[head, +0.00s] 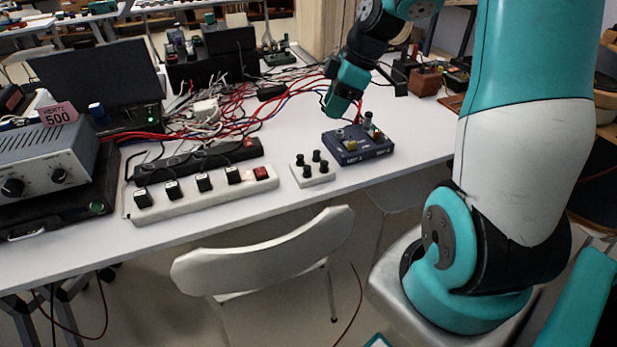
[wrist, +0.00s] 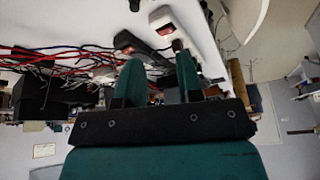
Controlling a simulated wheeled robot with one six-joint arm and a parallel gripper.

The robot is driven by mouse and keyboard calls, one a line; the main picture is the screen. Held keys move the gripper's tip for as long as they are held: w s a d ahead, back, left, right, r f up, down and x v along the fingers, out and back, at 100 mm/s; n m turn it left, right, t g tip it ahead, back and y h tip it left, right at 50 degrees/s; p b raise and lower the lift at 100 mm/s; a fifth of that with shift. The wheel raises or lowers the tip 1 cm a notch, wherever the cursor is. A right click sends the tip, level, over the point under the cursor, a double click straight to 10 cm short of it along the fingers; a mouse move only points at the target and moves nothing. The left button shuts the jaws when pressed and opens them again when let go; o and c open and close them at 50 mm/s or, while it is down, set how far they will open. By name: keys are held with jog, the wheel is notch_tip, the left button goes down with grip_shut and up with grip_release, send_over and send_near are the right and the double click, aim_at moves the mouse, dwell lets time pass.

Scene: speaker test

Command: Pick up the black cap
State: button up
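Several black caps (head: 316,156) stand upright on a small white block (head: 317,179) near the table's front edge in the head view. Which of them is the task's cap I cannot tell. My gripper (head: 338,109) hangs above the table, behind the block and slightly to its right, apart from it. In the wrist view my gripper (wrist: 158,65) shows two teal fingers spread apart, with nothing visibly held between them. I cannot make out the capped block surely in the wrist view.
A dark blue box (head: 358,153) with small coloured parts stands right of the block. A white power strip (head: 215,199) with black plugs and a red switch lies to its left. Red and white cables (head: 225,108) tangle behind. A white chair (head: 265,262) stands in front.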

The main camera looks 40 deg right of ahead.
send_over(308, 167)
jog(key=d, duration=0.2)
jog(key=f, duration=0.7)
jog(key=s+f, duration=0.1)
jog(key=f, duration=0.3)
jog(key=shift+a+f, duration=0.25)
jog(key=shift+f, duration=0.1)
jog(key=x, duration=0.5)
jog(key=shift+s+d+f, duration=0.1)
jog(key=shift+f, duration=0.1)
grip_shut()
